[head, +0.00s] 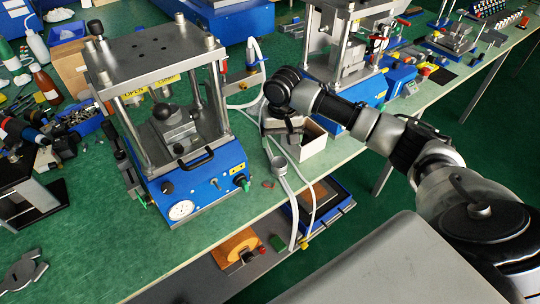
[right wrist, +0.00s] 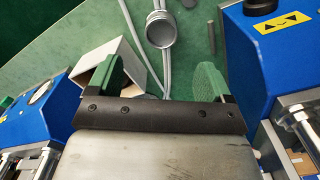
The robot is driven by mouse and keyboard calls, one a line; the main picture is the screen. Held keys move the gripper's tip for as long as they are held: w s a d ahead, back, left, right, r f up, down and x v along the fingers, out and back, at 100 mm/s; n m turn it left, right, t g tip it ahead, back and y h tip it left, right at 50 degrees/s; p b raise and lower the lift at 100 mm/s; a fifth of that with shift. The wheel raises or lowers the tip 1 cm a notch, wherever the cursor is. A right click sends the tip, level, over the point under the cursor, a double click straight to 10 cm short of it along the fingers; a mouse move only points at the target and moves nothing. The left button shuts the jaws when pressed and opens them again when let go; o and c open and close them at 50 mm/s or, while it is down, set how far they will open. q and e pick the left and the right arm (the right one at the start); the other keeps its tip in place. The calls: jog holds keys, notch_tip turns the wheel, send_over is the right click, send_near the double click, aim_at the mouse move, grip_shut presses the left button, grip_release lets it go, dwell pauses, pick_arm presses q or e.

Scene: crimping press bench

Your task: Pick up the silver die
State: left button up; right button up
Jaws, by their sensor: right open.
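A silver, ridged, round cup-shaped piece, which looks like the silver die (head: 279,166), is at the bench's front edge beside pale hoses. It also shows in the right wrist view (right wrist: 160,29), top centre, with its hollow face toward the camera. My right gripper (head: 283,134) is just above and behind it in the head view. In the right wrist view its green-padded fingers (right wrist: 155,78) are wide apart and empty. The die lies beyond the fingertips, roughly between their lines, apart from both. My left gripper is not in view.
A blue-based press (head: 205,178) stands left of the gripper, and a second press (head: 352,80) stands behind it to the right. An open white box (head: 312,141) is close beside the gripper. Pale hoses (head: 298,205) hang over the front edge.

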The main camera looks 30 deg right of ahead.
aim_at(279, 164)
notch_tip(279, 164, down, 2)
jog(key=shift+w+f, duration=0.1)
jog(key=shift+f, duration=0.15)
jog(key=f, duration=0.2)
jog(key=shift+s+f, duration=0.3)
jog(key=shift+w+f, duration=0.1)
jog(key=shift+f, duration=0.25)
jog(key=shift+w+f, duration=0.1)
jog(key=shift+f, duration=2.25)
jog(key=c, duration=1.2)
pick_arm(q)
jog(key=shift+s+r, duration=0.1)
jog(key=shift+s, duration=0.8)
pick_arm(e)
jog(key=shift+w+r, duration=0.1)
jog(key=shift+r, duration=0.05)
